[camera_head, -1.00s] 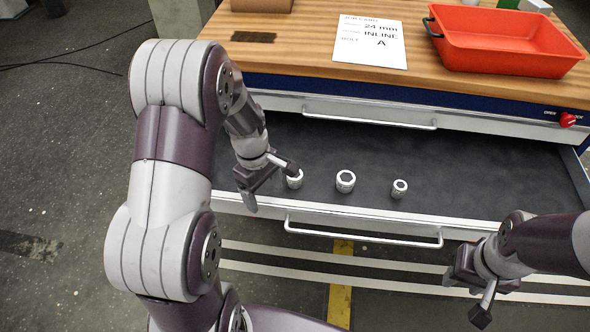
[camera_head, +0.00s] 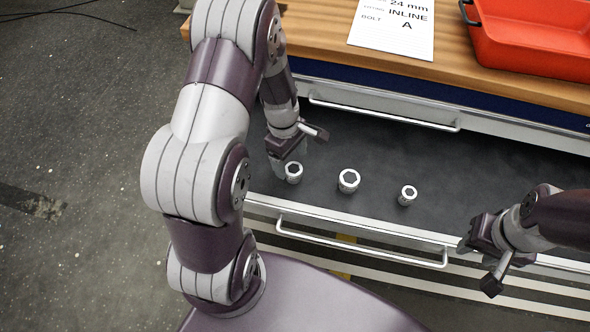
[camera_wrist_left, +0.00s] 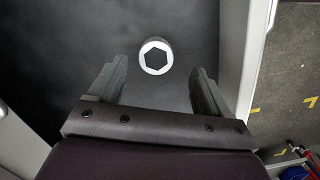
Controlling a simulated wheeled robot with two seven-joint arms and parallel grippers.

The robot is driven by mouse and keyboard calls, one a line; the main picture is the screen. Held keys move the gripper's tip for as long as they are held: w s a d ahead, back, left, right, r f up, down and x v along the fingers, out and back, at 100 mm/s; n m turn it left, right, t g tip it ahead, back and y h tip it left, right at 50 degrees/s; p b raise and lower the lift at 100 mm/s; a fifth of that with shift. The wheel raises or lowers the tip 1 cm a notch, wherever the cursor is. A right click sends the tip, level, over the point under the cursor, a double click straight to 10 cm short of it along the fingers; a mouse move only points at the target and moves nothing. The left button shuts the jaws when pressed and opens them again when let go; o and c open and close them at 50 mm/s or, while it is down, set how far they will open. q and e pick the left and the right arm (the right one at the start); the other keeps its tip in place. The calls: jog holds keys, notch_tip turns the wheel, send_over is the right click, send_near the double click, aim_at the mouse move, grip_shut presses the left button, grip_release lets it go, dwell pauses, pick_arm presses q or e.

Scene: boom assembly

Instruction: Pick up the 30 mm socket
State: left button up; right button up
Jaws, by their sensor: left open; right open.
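Three silver sockets stand upright in the open drawer: a left one (camera_head: 293,173), a middle one (camera_head: 349,181) that looks largest, and a right one (camera_head: 408,195) that looks smallest. No size marks are readable, so I cannot tell from a label which is 30 mm. My left gripper (camera_head: 298,153) is open and empty, just above and behind the left socket. In the left wrist view, a single socket (camera_wrist_left: 156,57) with a hexagonal opening lies ahead, between the lines of the open fingers (camera_wrist_left: 157,84). My right gripper (camera_head: 479,266) is open and empty at the drawer's front edge.
The drawer (camera_head: 450,170) has a dark floor, clear around the sockets, and a front wall with a handle (camera_head: 360,243).

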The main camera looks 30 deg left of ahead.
aim_at(293, 168)
pick_arm(q)
jog(key=f, duration=0.6)
jog(key=shift+w+d+f, duration=0.1)
jog(key=shift+w+d, duration=0.1)
jog(key=shift+d, duration=0.15)
jog(key=c, duration=1.2)
jog(key=shift+c, duration=0.2)
